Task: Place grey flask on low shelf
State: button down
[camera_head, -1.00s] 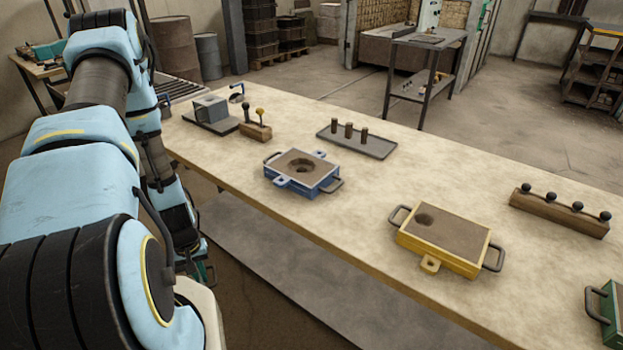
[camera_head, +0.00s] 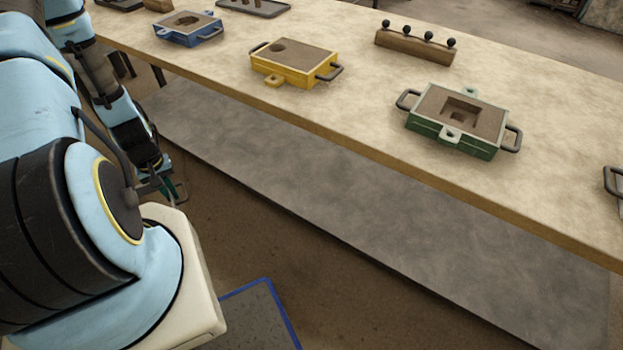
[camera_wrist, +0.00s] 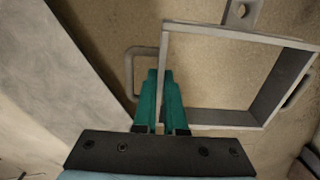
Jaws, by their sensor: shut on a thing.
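The grey flask (camera_wrist: 235,34) is an open, empty rectangular frame with a loop handle on each side and a lug at the top. In the wrist view my gripper's teal fingers (camera_wrist: 161,78) are shut on its left wall, and floor shows through the frame. In the head view my gripper (camera_head: 178,190) is small and mostly hidden by my arm, at the left, near the low shelf's left end. I cannot make out the flask there. The low shelf (camera_head: 340,185) is a long bare grey board under the workbench.
The workbench top (camera_head: 340,115) overhangs the low shelf. It bears a blue mould (camera_head: 190,38), a yellow mould (camera_head: 290,73), a green mould (camera_head: 450,137) and a wooden block with black knobs (camera_head: 415,46). A pale surface (camera_wrist: 45,90) lies left of the flask in the wrist view.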

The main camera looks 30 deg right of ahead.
jog(key=w+d+f+m+b, duration=0.2)
jog(key=w+f+b, duration=0.6)
jog(key=b, duration=0.9)
jog(key=w+d+f+m+b, duration=0.2)
jog(key=w+d+f+b, duration=0.15)
jog(key=f+b, duration=1.05)
jog(key=w+d+m+b, duration=0.3)
jog(key=d+m+b, duration=0.3)
jog(key=d, duration=0.3)
notch_tip(320, 180, up, 2)
jog(key=m+b, duration=0.8)
jog(key=m, duration=1.2)
send_over(309, 185)
notch_tip(309, 185, down, 10)
jog(key=b, duration=0.5)
jog(key=shift+d+r, duration=0.1)
jog(key=shift+r, duration=0.25)
